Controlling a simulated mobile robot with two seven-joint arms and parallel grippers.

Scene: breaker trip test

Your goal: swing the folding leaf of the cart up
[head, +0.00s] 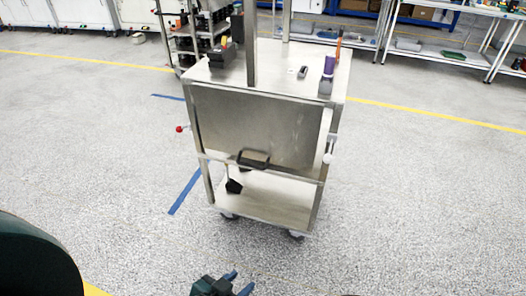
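The metal cart (292,75) stands in the middle of the head view, on castors. Its folding leaf (262,125) is a flat grey panel hanging down against the cart's near side. A dark handle (254,158) sits at the leaf's lower edge. A red knob (180,129) sticks out at the cart's left side and a pale latch-like part (329,152) is at its right side. My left gripper (239,282) is at the bottom edge, apart from the cart and nearer to me, its blue-tipped fingers spread with nothing between them. My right gripper is not in view.
Small items, including a purple cylinder (329,66) and a black device (221,56), stand on the cart top. The lower shelf (265,200) holds a small black object. Blue tape (188,190) marks the floor. Shelving (440,50) stands behind; the floor before the cart is clear.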

